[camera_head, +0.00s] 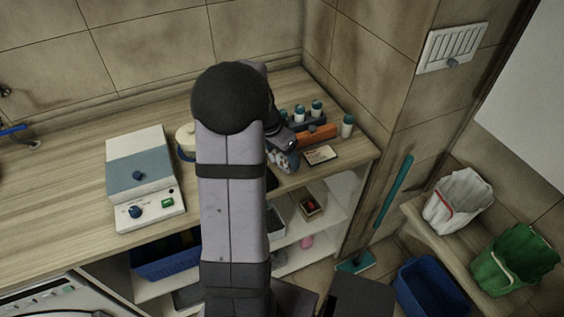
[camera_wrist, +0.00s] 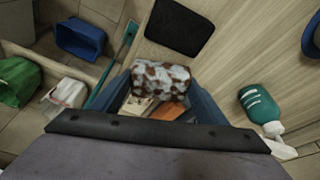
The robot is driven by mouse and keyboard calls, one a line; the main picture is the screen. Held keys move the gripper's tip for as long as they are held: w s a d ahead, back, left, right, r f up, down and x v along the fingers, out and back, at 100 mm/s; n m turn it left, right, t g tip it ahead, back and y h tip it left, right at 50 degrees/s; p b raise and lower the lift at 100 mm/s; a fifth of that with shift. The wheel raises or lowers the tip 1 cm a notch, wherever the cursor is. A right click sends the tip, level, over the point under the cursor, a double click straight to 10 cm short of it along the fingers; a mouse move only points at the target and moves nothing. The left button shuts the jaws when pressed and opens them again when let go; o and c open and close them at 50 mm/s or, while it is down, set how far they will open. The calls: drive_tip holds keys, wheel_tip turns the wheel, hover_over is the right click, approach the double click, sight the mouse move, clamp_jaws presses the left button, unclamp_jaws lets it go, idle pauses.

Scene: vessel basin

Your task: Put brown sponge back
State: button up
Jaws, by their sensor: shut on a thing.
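A brown-and-white mottled sponge (camera_wrist: 161,78) sits between the two blue fingers of my gripper (camera_wrist: 160,90) in the wrist view. My gripper is shut on it. In the head view my gripper (camera_head: 284,160) is over the right end of the wooden counter, left of a small card. My arm hides most of that area, and I cannot make out the sponge clearly there. Whether the sponge touches the counter I cannot tell.
An orange-brown block (camera_head: 316,134), a card (camera_head: 321,154) and several teal-capped bottles (camera_head: 347,125) stand close to my gripper, by the wall corner. A black pad (camera_wrist: 179,26) and a green bottle (camera_wrist: 260,103) are nearby. A blue-and-white device (camera_head: 143,180) stands left.

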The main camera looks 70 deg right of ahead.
sight(282, 164)
drive_tip(key=shift+f+p, duration=0.4)
drive_tip(key=shift+f, duration=1.45)
drive_tip(key=shift+f, duration=0.25)
drive_tip(key=o, duration=1.1)
drive_tip(key=shift+r, duration=0.1)
drive_tip(key=shift+r, duration=0.15)
drive_tip(key=shift+w+r, duration=0.1)
drive_tip(key=shift+r, duration=0.45)
drive_tip(key=b+v, duration=0.2)
drive_tip(key=v, duration=0.9)
drive_tip(key=shift+a, duration=0.2)
